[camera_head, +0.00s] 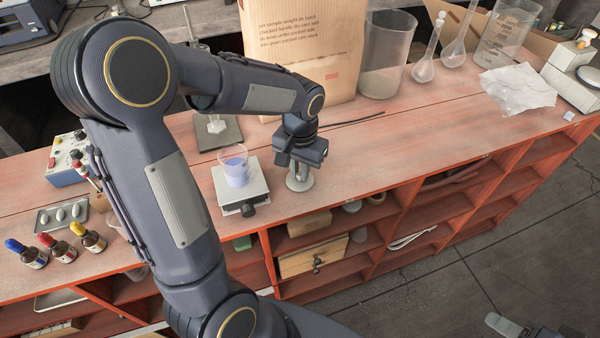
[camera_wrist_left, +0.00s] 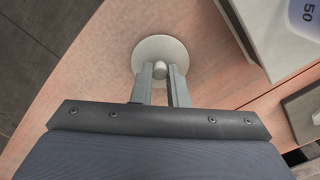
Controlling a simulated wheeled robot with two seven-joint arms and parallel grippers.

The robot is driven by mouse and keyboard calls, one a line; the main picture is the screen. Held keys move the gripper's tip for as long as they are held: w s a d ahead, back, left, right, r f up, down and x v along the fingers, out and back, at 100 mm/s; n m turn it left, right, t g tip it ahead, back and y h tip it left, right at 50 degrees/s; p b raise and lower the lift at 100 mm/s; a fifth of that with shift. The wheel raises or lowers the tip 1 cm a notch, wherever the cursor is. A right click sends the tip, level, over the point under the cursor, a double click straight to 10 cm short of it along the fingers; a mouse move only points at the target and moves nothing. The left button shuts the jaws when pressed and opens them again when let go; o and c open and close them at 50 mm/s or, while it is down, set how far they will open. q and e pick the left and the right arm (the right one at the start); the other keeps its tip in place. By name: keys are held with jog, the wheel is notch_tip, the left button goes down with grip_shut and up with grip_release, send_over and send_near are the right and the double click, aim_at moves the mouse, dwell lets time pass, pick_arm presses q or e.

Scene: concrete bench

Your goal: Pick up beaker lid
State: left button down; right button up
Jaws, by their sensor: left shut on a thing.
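The beaker lid is a pale round disc (camera_head: 299,185) with a small knob, near the bench's front edge. In the left wrist view the lid (camera_wrist_left: 150,51) shows from above. My left gripper (camera_head: 299,171) points down over it, and its two fingers (camera_wrist_left: 161,73) are shut on the knob. The lid looks level, at or very near the bench top. The beaker (camera_head: 236,168) with violet-blue liquid stands on a small hotplate (camera_head: 233,196) just left of the lid. At the bottom right corner a grey part, likely my right gripper (camera_head: 508,325), shows only partly.
A large paper bag (camera_head: 315,45) and a tall clear container (camera_head: 385,60) stand behind my gripper. Dropper bottles (camera_head: 60,248) and a tray (camera_head: 62,214) lie left. The bench right of the lid is clear. Open shelves (camera_head: 450,200) are below the front edge.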

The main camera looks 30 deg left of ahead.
pick_arm(q)
jog(key=shift+r, duration=0.55)
jog(key=r, duration=0.2)
jog(key=shift+d+r, duration=0.2)
jog(key=shift+r, duration=0.1)
jog(key=s+d+r+p, duration=0.2)
jog(key=s+d+r, duration=0.3)
jog(key=d+r, duration=0.7)
jog(key=shift+d+r, duration=0.15)
jog(key=shift+d, duration=0.2)
